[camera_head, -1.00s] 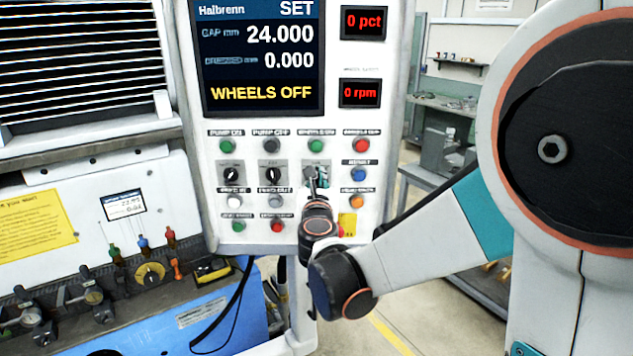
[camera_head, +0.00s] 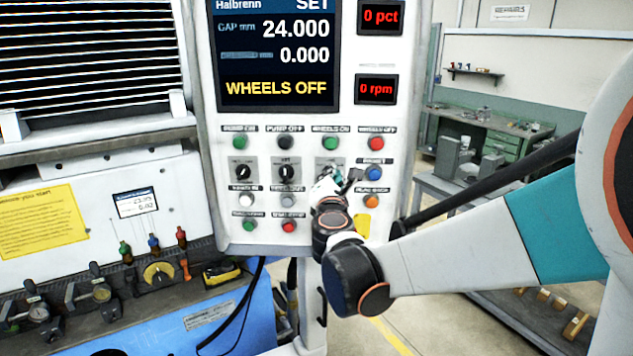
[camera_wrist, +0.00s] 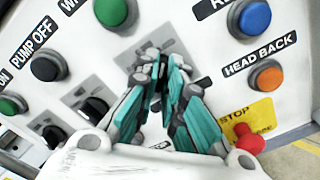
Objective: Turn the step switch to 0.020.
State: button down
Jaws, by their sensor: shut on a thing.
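The control panel (camera_head: 392,235) has a row of rotary switches below its upper buttons. My gripper (camera_wrist: 165,75) covers the third switch plate (camera_head: 329,166) of that row, beneath the green button (camera_wrist: 112,10). Its teal fingers are closed on the black knob of this switch, the step switch by its place; the knob is mostly hidden between them. The switch's label and pointer setting cannot be read. The display (camera_head: 278,55) shows GAP 24.000, a second line 0.000, and WHEELS OFF.
Two free black knobs (camera_head: 241,171) (camera_head: 286,172) sit left of my gripper. Close by are the blue button (camera_wrist: 250,17), the orange HEAD BACK button (camera_wrist: 266,77) and a red stop button (camera_wrist: 247,138). Levers and gauges stand at the lower left.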

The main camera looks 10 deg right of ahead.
jog(key=shift+m, duration=0.5)
jog(key=c, duration=1.7)
grip_release()
jog(key=shift+s, duration=0.1)
jog(key=v, duration=1.2)
jog(key=shift+d+f, duration=0.1)
